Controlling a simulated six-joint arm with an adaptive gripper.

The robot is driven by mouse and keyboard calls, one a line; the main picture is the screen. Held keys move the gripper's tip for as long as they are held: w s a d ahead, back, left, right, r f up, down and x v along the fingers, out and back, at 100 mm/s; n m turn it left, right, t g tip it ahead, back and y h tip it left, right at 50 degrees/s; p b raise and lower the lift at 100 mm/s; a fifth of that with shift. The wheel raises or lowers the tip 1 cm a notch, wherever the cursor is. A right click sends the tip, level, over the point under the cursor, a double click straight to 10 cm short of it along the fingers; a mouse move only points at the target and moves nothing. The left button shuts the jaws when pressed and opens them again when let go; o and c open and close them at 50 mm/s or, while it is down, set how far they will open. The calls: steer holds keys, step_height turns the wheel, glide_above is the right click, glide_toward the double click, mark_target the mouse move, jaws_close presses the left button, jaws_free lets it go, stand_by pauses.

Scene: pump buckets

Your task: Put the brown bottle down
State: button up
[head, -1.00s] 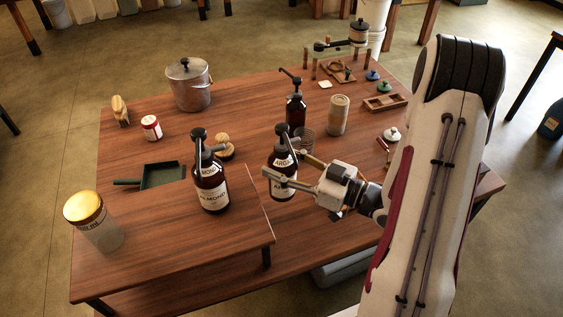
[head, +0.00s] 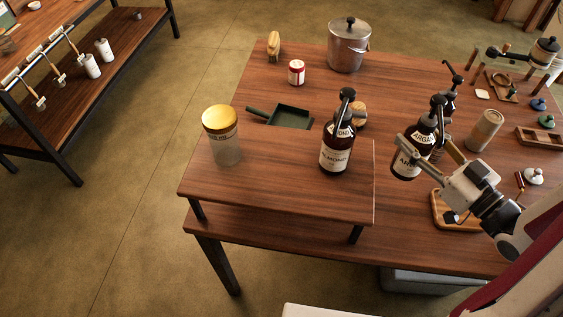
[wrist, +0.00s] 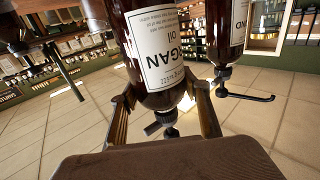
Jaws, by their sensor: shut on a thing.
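The brown bottle labelled ARGAN OIL (head: 408,162), with a black pump, is between the fingers of my gripper (head: 428,152). My gripper is shut on it from the right. The bottle is just right of the raised wooden shelf (head: 270,190); I cannot tell whether its base touches the table. In the wrist view the bottle (wrist: 160,55) appears upside down between both fingers (wrist: 165,112). A similar brown ALMOND bottle (head: 335,158) stands upright on the raised shelf, to the left. It also shows at the right of the wrist view (wrist: 225,35).
A jar with a gold lid (head: 226,150) stands on the shelf's left. Behind are a green dustpan (head: 290,117), a red-white can (head: 296,73) and a metal pot (head: 348,50). Another dark pump bottle (head: 450,103) and a tan canister (head: 485,131) are close behind the held bottle.

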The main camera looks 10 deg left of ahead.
mark_target(440, 98)
step_height(440, 98, up, 15)
steer(key=shift+f, duration=0.1)
steer(key=shift+w+a+r, duration=0.1)
steer(key=shift+a+r, duration=0.05)
steer(key=shift+r, duration=0.2)
steer(key=shift+w+a+r+m+t+h, duration=1.15)
steer(key=shift+w+a+r+h, duration=1)
steer(key=shift+a, duration=2.6)
steer(key=shift+w+a+r+m+t+h, duration=0.75)
steer(key=shift+w+a+r+m+h, duration=1.4)
steer(key=shift+a, duration=2.6)
steer(key=s+a+f+m+h, duration=0.1)
steer(key=s+a+f+h, duration=0.2)
steer(key=s+a+f, duration=0.7)
steer(key=shift+a+f+m+t, duration=0.3)
steer(key=shift+a+f, duration=0.45)
steer(key=shift+f, duration=1.2)
